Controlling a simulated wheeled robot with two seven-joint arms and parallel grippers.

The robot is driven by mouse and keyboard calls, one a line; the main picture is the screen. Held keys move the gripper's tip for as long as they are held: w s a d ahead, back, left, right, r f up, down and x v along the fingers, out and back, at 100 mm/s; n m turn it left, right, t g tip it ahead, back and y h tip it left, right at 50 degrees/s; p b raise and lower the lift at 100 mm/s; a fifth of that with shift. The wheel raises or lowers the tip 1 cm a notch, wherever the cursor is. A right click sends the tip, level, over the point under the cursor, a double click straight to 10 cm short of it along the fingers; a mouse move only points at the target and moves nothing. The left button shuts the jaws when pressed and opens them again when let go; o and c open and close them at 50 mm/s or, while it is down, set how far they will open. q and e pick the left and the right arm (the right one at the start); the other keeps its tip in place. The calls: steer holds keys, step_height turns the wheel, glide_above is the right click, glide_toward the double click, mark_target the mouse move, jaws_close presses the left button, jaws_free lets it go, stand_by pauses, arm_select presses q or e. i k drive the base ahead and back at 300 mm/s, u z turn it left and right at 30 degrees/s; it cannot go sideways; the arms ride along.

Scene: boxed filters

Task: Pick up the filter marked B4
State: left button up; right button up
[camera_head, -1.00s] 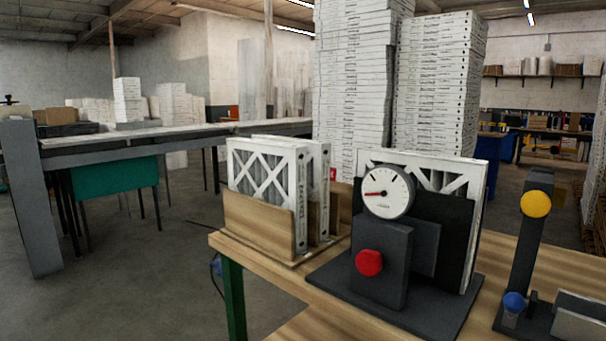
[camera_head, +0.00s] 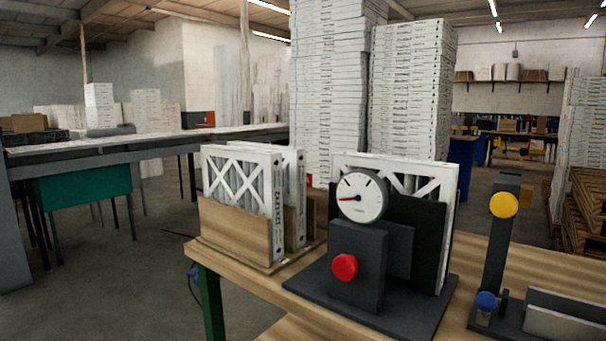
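Two white-framed filters (camera_head: 235,172) with X-shaped fronts stand upright in a wooden holder (camera_head: 235,228) on the table's left part. Print runs down the side edge of the front one, too small to read. More white-framed filters (camera_head: 448,185) stand upright behind a black plate on a dark fixture. I cannot tell which filter is marked B4. Neither of my grippers is in view.
The wooden table (camera_head: 300,320) carries the dark fixture with a round gauge (camera_head: 362,197) and red button (camera_head: 344,267). A black post (camera_head: 497,245) with yellow and blue knobs stands at right. Tall stacks of white boxes (camera_head: 330,90) rise behind. Floor at left is open.

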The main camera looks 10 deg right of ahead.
mark_target(241, 198)
steer(key=u, duration=1.2)
steer(key=i, duration=4.6)
steer(key=z, duration=2.8)
steer(key=i, duration=3.15)
steer(key=z, duration=0.6)
